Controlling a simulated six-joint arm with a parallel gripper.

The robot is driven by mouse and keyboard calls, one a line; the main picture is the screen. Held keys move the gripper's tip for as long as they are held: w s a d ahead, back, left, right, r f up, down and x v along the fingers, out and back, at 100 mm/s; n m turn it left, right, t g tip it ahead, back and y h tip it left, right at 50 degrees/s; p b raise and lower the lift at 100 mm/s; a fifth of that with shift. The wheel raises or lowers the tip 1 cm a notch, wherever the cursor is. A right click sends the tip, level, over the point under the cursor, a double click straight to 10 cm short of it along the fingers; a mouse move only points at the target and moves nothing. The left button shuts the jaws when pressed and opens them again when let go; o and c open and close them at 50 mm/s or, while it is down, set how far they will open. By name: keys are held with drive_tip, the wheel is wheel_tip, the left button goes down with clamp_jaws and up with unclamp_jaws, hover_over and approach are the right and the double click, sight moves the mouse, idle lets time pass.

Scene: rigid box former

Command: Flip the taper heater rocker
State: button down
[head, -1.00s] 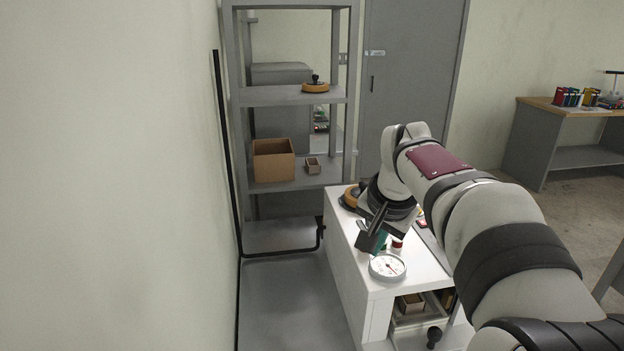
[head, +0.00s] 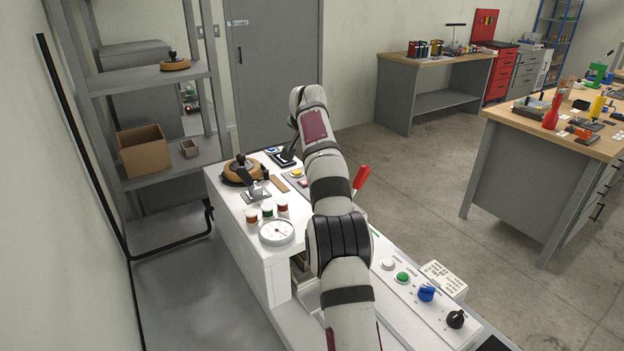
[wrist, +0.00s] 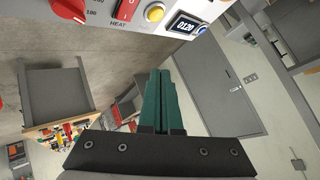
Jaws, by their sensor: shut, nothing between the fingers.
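The red rocker (wrist: 128,9) sits in the machine's white face at the top of the wrist view, above the printed word HEAT, partly cut off by the frame edge. A yellow button (wrist: 155,12) and a display reading 0120 (wrist: 187,25) are to its right. A red knob (wrist: 71,10) with a printed scale is to its left. My gripper (wrist: 160,74) has its teal fingers shut together and empty, below the yellow button in the picture and apart from the rocker.
A red-handled lever (head: 361,178) rises right of my arm. Shelves (head: 150,80) stand left; open floor lies right.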

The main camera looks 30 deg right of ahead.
drive_tip(key=shift+d+f, duration=0.15)
drive_tip(key=shift+f, duration=1.3)
drive_tip(key=shift+d+f, duration=0.2)
drive_tip(key=shift+f, duration=1.3)
drive_tip(key=shift+d+f, duration=0.15)
drive_tip(key=shift+f, duration=1.3)
drive_tip(key=shift+d+f, duration=0.1)
drive_tip(key=shift+f, duration=0.3)
drive_tip(key=shift+f, duration=0.3)
drive_tip(key=shift+r, duration=0.1)
drive_tip(key=shift+r, duration=0.65)
